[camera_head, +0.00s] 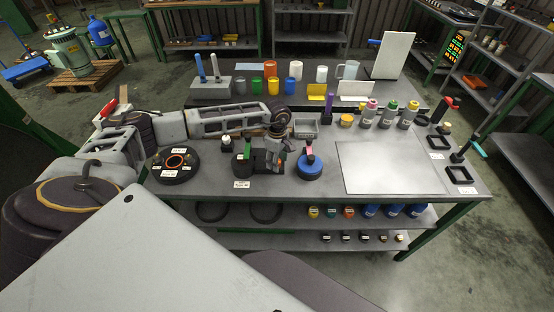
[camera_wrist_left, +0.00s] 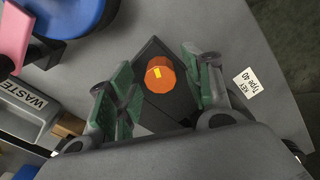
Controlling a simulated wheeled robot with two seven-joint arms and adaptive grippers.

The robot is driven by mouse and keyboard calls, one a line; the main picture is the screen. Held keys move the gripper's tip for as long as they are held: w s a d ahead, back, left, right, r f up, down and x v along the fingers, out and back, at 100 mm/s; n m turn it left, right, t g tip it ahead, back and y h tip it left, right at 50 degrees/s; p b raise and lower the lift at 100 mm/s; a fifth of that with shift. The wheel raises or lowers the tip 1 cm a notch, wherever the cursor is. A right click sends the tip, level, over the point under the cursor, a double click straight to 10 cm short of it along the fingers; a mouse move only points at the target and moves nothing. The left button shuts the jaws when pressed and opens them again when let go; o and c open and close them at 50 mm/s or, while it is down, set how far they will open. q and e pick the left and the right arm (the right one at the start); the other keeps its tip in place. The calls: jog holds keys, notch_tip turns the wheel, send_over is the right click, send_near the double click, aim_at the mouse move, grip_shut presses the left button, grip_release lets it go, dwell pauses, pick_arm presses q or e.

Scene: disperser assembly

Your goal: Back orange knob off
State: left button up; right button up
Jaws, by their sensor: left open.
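The orange knob (camera_wrist_left: 160,75) sits on a dark block (camera_wrist_left: 166,100) in the left wrist view and carries a small yellow mark. My left gripper (camera_wrist_left: 158,88) is open, with one green-padded finger on each side of the knob and a visible gap to both. In the head view my left gripper (camera_head: 276,157) points down over the dark block on the table, and only a small orange bit (camera_head: 281,162) of the knob shows. My right gripper is in neither view.
A blue round part (camera_head: 310,170) with a pink handle stands just right of the gripper. A dark round fixture (camera_head: 175,172) lies left. A grey waste bin (camera_wrist_left: 25,112) is close by. A pale flat panel (camera_head: 390,167) covers the table's right side.

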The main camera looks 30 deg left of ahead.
pick_arm(q)
jog(key=shift+f, duration=0.1)
jog(key=c, duration=1)
